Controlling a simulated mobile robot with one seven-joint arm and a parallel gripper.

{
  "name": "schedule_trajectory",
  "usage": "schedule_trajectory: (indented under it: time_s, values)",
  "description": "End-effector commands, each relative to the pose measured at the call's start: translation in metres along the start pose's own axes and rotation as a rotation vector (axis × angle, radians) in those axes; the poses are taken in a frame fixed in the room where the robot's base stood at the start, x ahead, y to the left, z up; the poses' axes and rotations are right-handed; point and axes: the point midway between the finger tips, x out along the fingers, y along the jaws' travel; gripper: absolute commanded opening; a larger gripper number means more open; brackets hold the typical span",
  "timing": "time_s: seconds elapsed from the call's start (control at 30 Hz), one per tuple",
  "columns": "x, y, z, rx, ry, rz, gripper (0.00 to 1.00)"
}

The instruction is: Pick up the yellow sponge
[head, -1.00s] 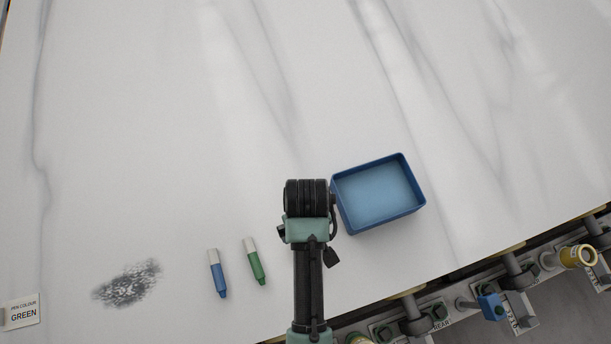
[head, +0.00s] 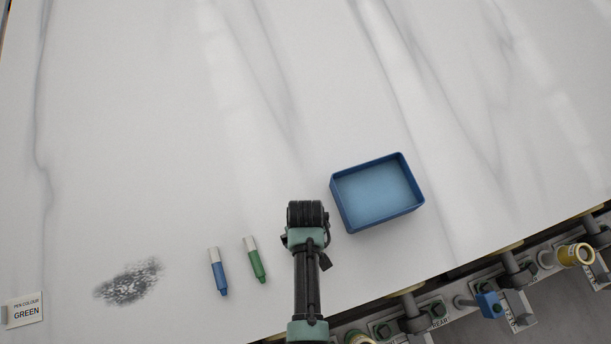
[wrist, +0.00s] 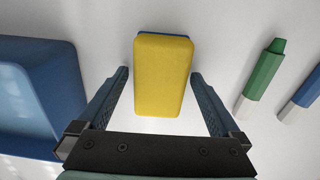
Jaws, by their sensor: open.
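The yellow sponge (wrist: 162,78) shows in the wrist view as a yellow block with a thin blue edge at its far end. It lies between the two fingers of my gripper (wrist: 160,84), which is open, with a gap showing on both sides. In the head view the sponge and the gripper fingers are hidden behind my arm.
A blue tray (head: 343,209) stands right of my arm, empty as far as I see. A green pen (head: 255,260) and a blue pen (head: 218,272) lie to the left. Further left are a dark smudge (head: 129,282) and a card reading GREEN (head: 24,312).

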Motion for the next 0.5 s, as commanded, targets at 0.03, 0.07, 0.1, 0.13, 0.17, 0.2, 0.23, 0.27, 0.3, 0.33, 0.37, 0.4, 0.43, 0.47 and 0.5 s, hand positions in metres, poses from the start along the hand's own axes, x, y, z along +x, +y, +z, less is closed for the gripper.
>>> schedule_trajectory:
  time_s: [0.03, 0.07, 0.1, 0.13, 0.17, 0.2, 0.23, 0.27, 0.3, 0.33, 0.37, 0.4, 0.43, 0.47, 0.5]
  values:
    - [0.0004, 0.0001, -0.0002, 0.0, 0.0, 0.0, 1.0]
    - [0.0004, 0.0001, -0.0002, 0.0, 0.0, 0.0, 1.0]
    - [0.0003, 0.0001, -0.0002, 0.0, 0.0, 0.0, 1.0]
    - [0.0002, 0.0001, -0.0002, 0.0, 0.0, 0.0, 1.0]
    - [0.0002, 0.0001, -0.0002, 0.0, 0.0, 0.0, 1.0]
    - [0.0002, 0.0001, -0.0001, 0.0, 0.0, 0.0, 0.98]
    - [0.0002, 0.0001, -0.0001, 0.0, 0.0, 0.0, 0.93]
    - [0.0001, 0.0001, -0.0001, 0.0, 0.0, 0.0, 0.87]
    - [0.0001, 0.0, -0.0001, 0.0, 0.0, 0.0, 0.8]
    - [0.0001, 0.0, -0.0001, 0.0, 0.0, 0.0, 0.75]
    - [0.0001, 0.0, -0.0001, 0.0, 0.0, 0.0, 0.69]
    - [0.0001, 0.0, -0.0001, 0.0, 0.0, 0.0, 0.62]
    - [0.0001, 0.0, -0.0001, 0.0, 0.0, 0.0, 0.57]
    - [0.0, 0.0001, -0.0001, 0.0, 0.0, 0.0, 0.51]
    - [0.0, 0.0, 0.0, 0.0, 0.0, 0.0, 0.44]
